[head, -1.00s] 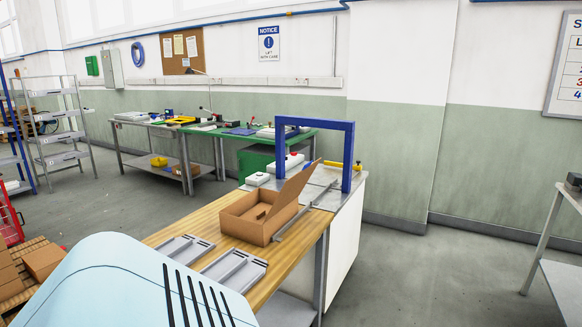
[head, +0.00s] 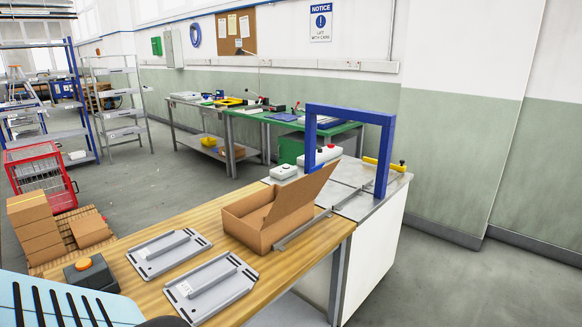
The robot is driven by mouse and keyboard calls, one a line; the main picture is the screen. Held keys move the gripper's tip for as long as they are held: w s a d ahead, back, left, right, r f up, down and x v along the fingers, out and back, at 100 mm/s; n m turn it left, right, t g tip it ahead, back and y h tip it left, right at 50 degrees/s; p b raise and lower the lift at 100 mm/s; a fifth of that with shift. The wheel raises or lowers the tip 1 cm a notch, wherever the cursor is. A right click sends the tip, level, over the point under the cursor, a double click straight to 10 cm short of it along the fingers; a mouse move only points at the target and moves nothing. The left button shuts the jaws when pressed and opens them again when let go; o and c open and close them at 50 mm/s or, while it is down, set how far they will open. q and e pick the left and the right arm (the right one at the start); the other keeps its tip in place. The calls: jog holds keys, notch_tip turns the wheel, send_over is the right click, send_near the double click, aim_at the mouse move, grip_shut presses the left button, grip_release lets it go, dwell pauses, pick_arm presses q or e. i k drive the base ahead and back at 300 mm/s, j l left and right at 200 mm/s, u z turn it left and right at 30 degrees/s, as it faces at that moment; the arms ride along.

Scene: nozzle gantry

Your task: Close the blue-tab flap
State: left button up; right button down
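An open brown cardboard box (head: 246,230) sits on the wooden bench top in the head view. A large flap (head: 305,196) stands up, tilted outward, on its right side. I cannot make out a blue tab on any flap from here. A blue gantry frame (head: 350,112) stands over the metal table just behind the box. Neither of my grippers is in view.
Two grey metal plates with handles, one left (head: 168,252) and one right (head: 211,286), lie on the wooden bench (head: 118,252). A dark box with an orange button (head: 91,272) is at its left end. A metal rail (head: 300,230) lies beside the box. Grey floor (head: 450,275) is clear at right.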

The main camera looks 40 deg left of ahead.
aim_at(293, 195)
jog(key=i+u, duration=0.2)
jog(key=u, duration=0.25)
jog(key=i+u, duration=0.25)
jog(key=u, duration=0.15)
jog(key=i+u, duration=0.25)
jog(key=u, duration=0.2)
jog(key=i+u, duration=0.25)
jog(key=u, duration=0.25)
jog(key=i+u, duration=0.25)
jog(key=u, duration=0.2)
